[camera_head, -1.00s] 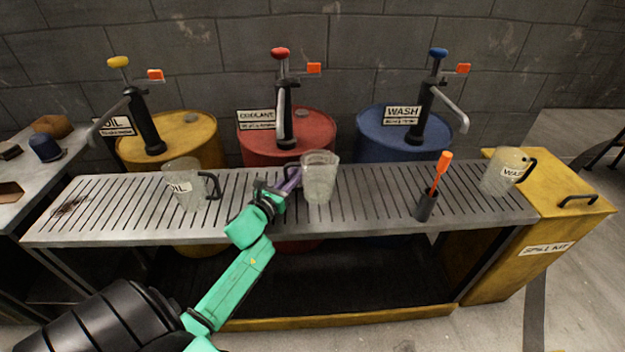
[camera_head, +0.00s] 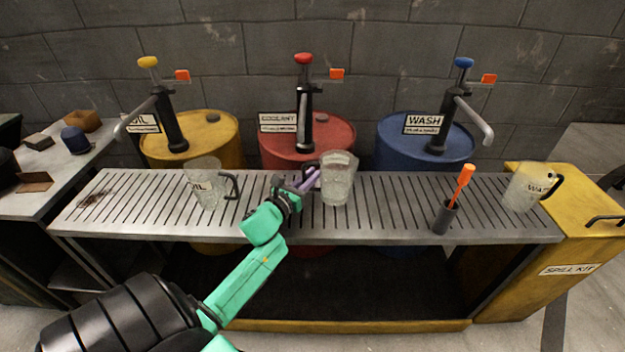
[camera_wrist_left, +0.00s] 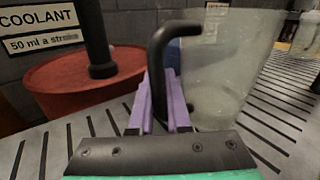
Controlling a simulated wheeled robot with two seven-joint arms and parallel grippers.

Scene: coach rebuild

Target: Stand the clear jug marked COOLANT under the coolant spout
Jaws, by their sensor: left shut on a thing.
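A clear jug (camera_head: 341,180) with a dark handle is over the middle of the slatted bench; its marking does not show. My left gripper (camera_head: 312,180) is shut on its handle from the left. In the left wrist view, the purple fingers (camera_wrist_left: 163,105) close around the black handle (camera_wrist_left: 160,60), with the jug body (camera_wrist_left: 222,70) to the right. I cannot tell whether its base touches the slats. The red drum (camera_head: 330,145) with a COOLANT sign (camera_head: 278,122) stands behind, slightly left. Its red-knobbed pump (camera_head: 304,115) rises above; its spout is hard to make out. My right gripper is not in view.
A jug marked OIL (camera_head: 207,190) stands to the left on the slatted bench (camera_head: 150,225). An orange-handled tool in a dark cup (camera_head: 445,218) and a jug marked WASH (camera_head: 524,190) are to the right. Yellow (camera_head: 215,140) and blue (camera_head: 395,145) drums flank the red one.

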